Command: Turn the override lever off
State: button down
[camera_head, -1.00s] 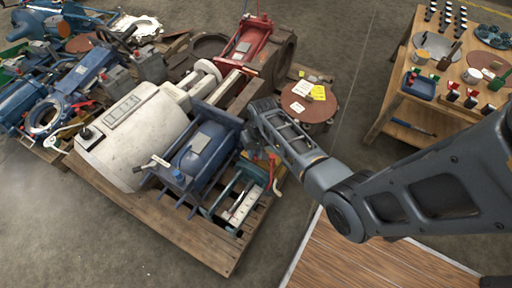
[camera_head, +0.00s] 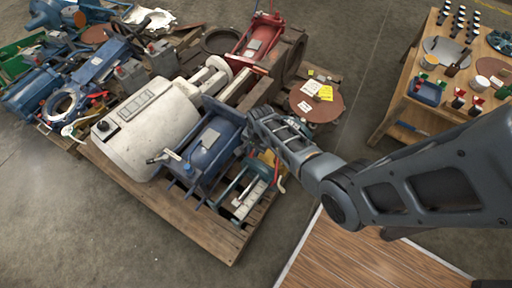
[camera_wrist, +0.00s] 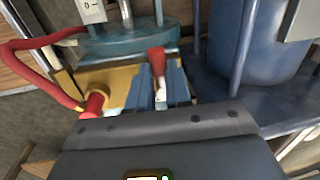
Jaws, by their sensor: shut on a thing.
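In the wrist view my gripper (camera_wrist: 162,90) has its two blue-grey fingers closed around a small lever with a red tip (camera_wrist: 158,62) and a pale shaft. The lever stands by a yellow block (camera_wrist: 120,82) beside a teal round part (camera_wrist: 130,42). I cannot read its on or off position. In the head view my arm reaches down to the teal-framed unit (camera_head: 243,196) at the front right of the pallet; the fingertips and lever are too hidden there to make out.
A red knob (camera_wrist: 93,103) on brass and a red hose (camera_wrist: 35,62) sit left of my fingers. A blue machine (camera_wrist: 262,50) stands close on the right. The wooden pallet (camera_head: 190,222) carries a large white cylinder (camera_head: 145,125). A round brown table (camera_head: 316,103) stands behind my arm.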

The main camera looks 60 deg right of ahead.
jog(key=shift+w+m, duration=0.15)
jog(key=shift+m, duration=0.25)
dwell(0.3)
jog(key=c, duration=1.1)
grip_release()
jog(key=shift+o, duration=0.2)
jog(key=shift+s+r+p, duration=0.2)
jog(key=shift+r+p, duration=0.6)
jog(key=shift+r, duration=1.15)
jog(key=shift+s+r+p, duration=0.2)
jog(key=shift+r+p, duration=0.55)
jog(key=shift+r, duration=1.15)
